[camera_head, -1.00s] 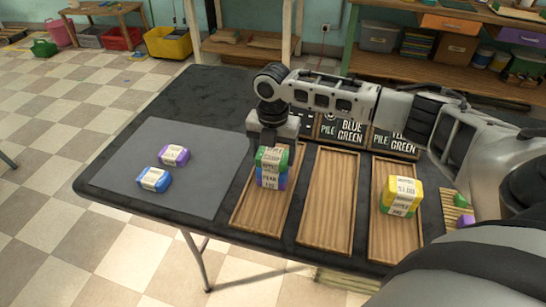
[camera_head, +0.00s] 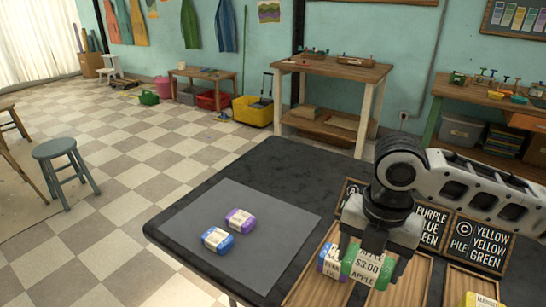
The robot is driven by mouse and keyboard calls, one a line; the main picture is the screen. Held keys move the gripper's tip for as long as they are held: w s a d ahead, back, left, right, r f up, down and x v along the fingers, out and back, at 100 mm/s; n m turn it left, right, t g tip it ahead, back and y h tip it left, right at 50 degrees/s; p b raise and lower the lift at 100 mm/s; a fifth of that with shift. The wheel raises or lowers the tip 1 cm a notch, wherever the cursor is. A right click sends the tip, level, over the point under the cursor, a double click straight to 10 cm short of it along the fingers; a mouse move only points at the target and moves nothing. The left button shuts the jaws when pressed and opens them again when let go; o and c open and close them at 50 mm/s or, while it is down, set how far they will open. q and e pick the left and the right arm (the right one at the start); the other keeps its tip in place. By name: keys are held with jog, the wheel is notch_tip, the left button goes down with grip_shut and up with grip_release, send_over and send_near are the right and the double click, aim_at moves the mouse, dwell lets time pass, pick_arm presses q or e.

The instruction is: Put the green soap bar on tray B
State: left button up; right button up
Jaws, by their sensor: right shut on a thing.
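My right gripper (camera_head: 370,258) is shut on the green soap bar (camera_head: 366,266), which has a white label reading "$3.00 APPLE". A stack with purple and blue soap (camera_head: 331,263) shows just left of the green bar, over the left wooden tray (camera_head: 303,290). I cannot tell whether the green bar touches that stack. The middle wooden tray (camera_head: 418,284), in tray B's place in the row, shows partly to the right of the gripper. My left gripper is not in view.
A purple bar (camera_head: 240,220) and a blue bar (camera_head: 217,240) lie on the grey mat (camera_head: 275,210). A right tray (camera_head: 456,290) holds yellow soap (camera_head: 484,300) at the lower edge. Dark signs, one reading "PILE YELLOW YELLOW GREEN" (camera_head: 478,244), stand behind the trays.

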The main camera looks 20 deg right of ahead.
jog(key=m, duration=0.1)
jog(key=a+m, duration=0.1)
jog(key=m, duration=0.1)
jog(key=w+m, duration=0.1)
jog(key=m, duration=0.1)
jog(key=shift+a+f, duration=0.1)
jog(key=shift+a, duration=0.15)
jog(key=m, duration=0.2)
jog(key=a+m, duration=0.1)
jog(key=m, duration=0.1)
jog(key=w+a+m, duration=0.1)
jog(key=m, duration=0.2)
jog(key=shift+w+f, duration=0.1)
jog(key=a+m, duration=0.1)
jog(key=m, duration=0.3)
jog(key=w+a+m, duration=0.1)
jog(key=m, duration=0.4)
jog(key=w+a+m, duration=0.1)
jog(key=a+m, duration=0.1)
jog(key=m, duration=0.3)
jog(key=shift+w, duration=0.1)
